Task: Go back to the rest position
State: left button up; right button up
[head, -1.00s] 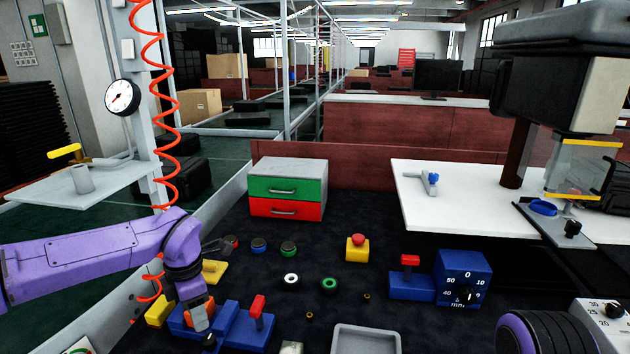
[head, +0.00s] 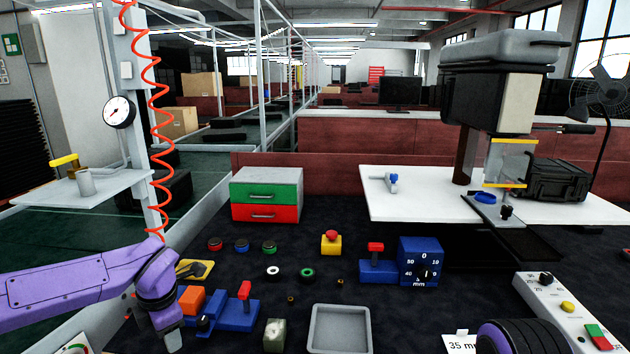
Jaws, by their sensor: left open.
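My left arm comes in from the left, and its gripper (head: 172,338) hangs at the lower left, pointing down. Its jaws are open, with nothing visible between them. It is just left of a blue fixture (head: 238,315) with a red lever and an orange block (head: 192,300). Of my right arm, only a purple and black part shows at the bottom right; its gripper is out of view.
The dark bench holds a drawer box (head: 266,194) with green and red drawers, a grey tray (head: 340,310), a blue dial timer (head: 419,262), a red-topped yellow button (head: 331,243) and several small rings. A switch panel (head: 567,311) is at the right.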

pick_arm(q)
jog(key=s+d+f+m+t+y, duration=0.1)
jog(key=s+f+m+t+y, duration=0.1)
jog(key=s+f+m, duration=0.6)
jog(key=s+d+f+m+t+y, duration=0.1)
jog(key=s+d+f+m+t, duration=0.15)
jog(key=f, duration=0.95)
jog(key=s+a+f+m+g, duration=0.1)
jog(key=s+f+m, duration=0.2)
jog(key=s, duration=0.4)
jog(key=s+a+f+m, duration=0.1)
jog(key=s+f+m, duration=0.2)
jog(key=s, duration=0.4)
jog(key=s+a+f+m+g+h, duration=0.1)
jog(key=s+a+f+m, duration=0.1)
jog(key=s, duration=0.5)
jog(key=shift+s+f+m+g, duration=0.4)
jog(key=shift+f+m, duration=0.15)
jog(key=shift+m, duration=0.3)
